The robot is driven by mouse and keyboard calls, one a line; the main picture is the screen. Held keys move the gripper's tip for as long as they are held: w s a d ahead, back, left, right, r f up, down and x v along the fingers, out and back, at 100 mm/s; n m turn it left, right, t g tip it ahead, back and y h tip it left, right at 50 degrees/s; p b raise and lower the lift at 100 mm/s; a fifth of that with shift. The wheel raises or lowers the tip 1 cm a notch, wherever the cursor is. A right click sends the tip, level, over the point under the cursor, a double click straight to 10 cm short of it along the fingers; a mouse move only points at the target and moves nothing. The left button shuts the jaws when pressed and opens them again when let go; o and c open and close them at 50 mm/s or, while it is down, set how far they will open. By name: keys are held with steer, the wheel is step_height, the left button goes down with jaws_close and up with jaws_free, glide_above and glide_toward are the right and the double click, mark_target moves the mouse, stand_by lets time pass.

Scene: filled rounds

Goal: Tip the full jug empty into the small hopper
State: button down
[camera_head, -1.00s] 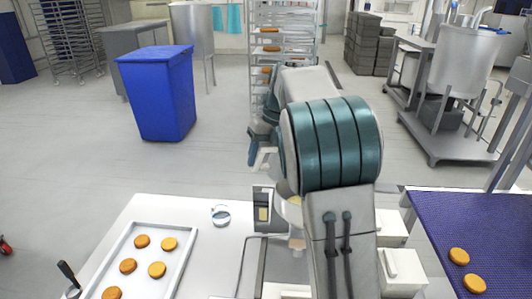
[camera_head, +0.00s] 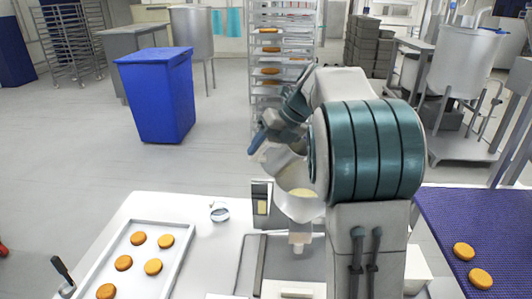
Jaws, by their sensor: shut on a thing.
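The small hopper (camera_head: 300,208) is a pale funnel with a spout below, left of my arm over the table. Pale yellow stuff shows inside it. My gripper (camera_head: 270,138) is above and just behind the hopper, pointing down and left, shut on the jug (camera_head: 280,160). Only a pale grey part of the jug shows, close over the hopper's far side, and it looks tilted. My arm hides the right side of both. I cannot see the jug's mouth, its contents or any stream.
A white tray (camera_head: 178,262) of round orange-brown patties lies on the white table at left, with a small round metal thing (camera_head: 219,212) beside it. A blue mesh conveyor (camera_head: 485,220) with patties is at right. A blue bin (camera_head: 158,95) and a rack (camera_head: 285,45) stand behind.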

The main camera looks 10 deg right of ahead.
mark_target(278, 148)
steer(key=shift+s+t+y+b, duration=0.25)
steer(key=shift+t+y+b, duration=0.7)
steer(key=shift+b, duration=2.6)
steer(key=shift+g+y, duration=0.35)
steer(key=shift+w+t+y+b, duration=0.15)
steer(key=shift+t+y+b, duration=0.3)
steer(key=shift+y, duration=0.35)
steer(key=shift+s+d+r+t+y+b, duration=0.2)
steer(key=shift+s+d+t+y, duration=0.1)
steer(key=shift+d+y, duration=0.2)
steer(key=shift+s+d+r+t+y+b, duration=0.15)
steer(key=shift+s+d+t+y+b, duration=0.1)
steer(key=shift+d+y, duration=0.25)
steer(key=shift+s+d+r+n+t+y, duration=0.15)
steer(key=shift+d+r+n+t+y, duration=0.15)
steer(key=shift+t, duration=0.1)
